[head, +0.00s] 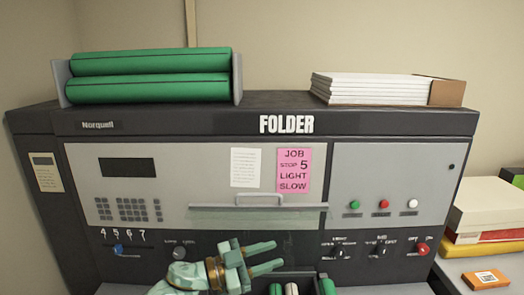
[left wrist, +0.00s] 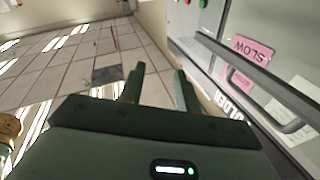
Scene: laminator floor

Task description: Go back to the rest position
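My left gripper (head: 279,255) is pale green and comes in from the bottom in the head view, in front of the lower panel of the folder machine (head: 110,205). Its two fingers are apart with nothing between them. The left wrist view also shows both fingers (left wrist: 160,78) spread and empty, with floor tiles beyond. The machine's grey bar handle (head: 258,207) is above the gripper in the head view; I see no contact. In the left wrist view the handle (left wrist: 262,85) is to the right of the fingers. My right gripper is in neither view.
A pink note (head: 293,170) reads "JOB STOP 5 LIGHT SLOW". A blue slider knob (head: 118,249) sits below the numbers. Green rolls (head: 150,62) and a paper stack (head: 370,87) lie on top. A dark bin (head: 327,286) is at the bottom. Boxes (head: 489,205) stand right.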

